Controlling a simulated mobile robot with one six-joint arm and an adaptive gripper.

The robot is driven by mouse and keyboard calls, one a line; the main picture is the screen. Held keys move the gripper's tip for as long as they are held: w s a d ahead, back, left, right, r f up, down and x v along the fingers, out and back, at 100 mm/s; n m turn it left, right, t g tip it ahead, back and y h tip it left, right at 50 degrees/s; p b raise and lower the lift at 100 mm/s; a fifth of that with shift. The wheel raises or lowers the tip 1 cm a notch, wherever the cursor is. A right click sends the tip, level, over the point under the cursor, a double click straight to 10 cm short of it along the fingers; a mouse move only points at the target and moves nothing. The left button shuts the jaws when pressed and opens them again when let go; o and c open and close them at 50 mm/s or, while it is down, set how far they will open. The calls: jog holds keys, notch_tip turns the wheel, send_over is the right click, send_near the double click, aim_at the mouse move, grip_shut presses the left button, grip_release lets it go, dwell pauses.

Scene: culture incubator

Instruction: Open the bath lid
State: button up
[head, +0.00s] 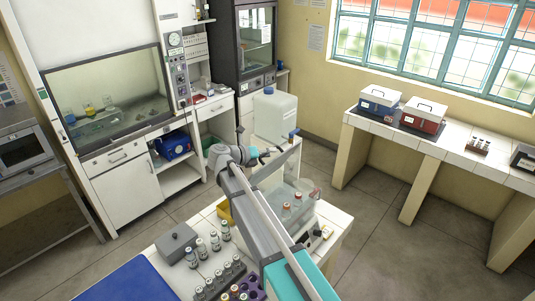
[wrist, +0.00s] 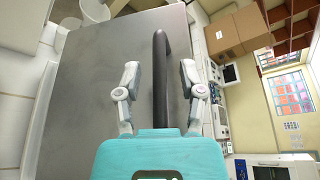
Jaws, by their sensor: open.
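The bath lid (wrist: 90,85) is a flat grey metal panel that fills the left and middle of the wrist view. Its dark bar handle (wrist: 160,60) runs up and down the picture near the lid's right side. My gripper (wrist: 159,72) is open, with one finger on each side of the handle. A gap shows on both sides, so the fingers appear apart from the handle. The teal gripper body hides the handle's lower end. In the head view my arm crosses the middle, and I cannot make out the fingers or the lid clearly.
In the head view, a near bench holds a grey box (head: 177,243), several vials (head: 215,242) and a clear container (head: 305,191) with orange-capped bottles, close beside my arm. Blue (head: 379,104) and red (head: 423,117) boxes stand on the right bench. Open floor lies between the benches.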

grip_shut()
jog(key=shift+w+a, duration=0.1)
dwell(0.3)
